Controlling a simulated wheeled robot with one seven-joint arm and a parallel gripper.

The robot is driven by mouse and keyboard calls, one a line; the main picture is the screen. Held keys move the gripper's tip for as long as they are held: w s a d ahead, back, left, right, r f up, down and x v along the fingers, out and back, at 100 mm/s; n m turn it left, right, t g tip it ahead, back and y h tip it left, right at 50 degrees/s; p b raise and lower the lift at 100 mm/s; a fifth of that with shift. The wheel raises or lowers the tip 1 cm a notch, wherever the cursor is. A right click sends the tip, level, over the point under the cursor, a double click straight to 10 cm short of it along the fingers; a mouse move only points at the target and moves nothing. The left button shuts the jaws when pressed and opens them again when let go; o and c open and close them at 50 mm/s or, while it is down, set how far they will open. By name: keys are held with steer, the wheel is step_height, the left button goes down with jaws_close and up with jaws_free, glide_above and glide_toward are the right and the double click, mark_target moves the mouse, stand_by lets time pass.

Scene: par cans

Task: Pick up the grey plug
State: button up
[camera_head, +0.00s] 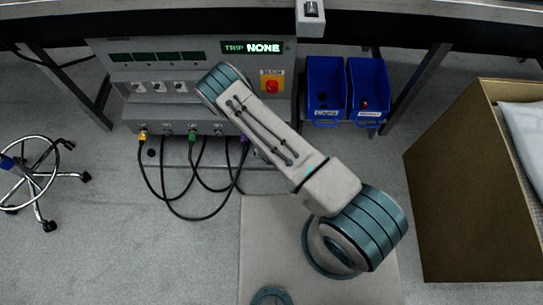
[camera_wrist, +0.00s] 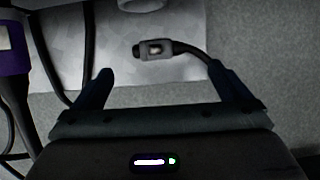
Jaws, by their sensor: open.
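The grey plug (camera_wrist: 155,50) shows in the wrist view, near the top centre, on a black cable that bends down to the right. It lies beyond and between the two fingertips of my gripper (camera_wrist: 160,80), apart from both. My gripper is open and empty. In the head view my arm covers the front of the cabinet, and I cannot make out the gripper or the grey plug there.
A grey cabinet (camera_head: 150,80) carries yellow, green and purple plugs with hanging black cables (camera_head: 190,215). A purple plug (camera_wrist: 12,75) is close at the left in the wrist view. Blue bins (camera_head: 326,95), a large brown box (camera_head: 450,190) and a wheeled stool (camera_head: 40,175) stand around.

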steer(key=b+x, duration=0.3)
steer(key=x, duration=0.4)
steer(key=shift+s, duration=0.2)
steer(key=c, duration=1.1)
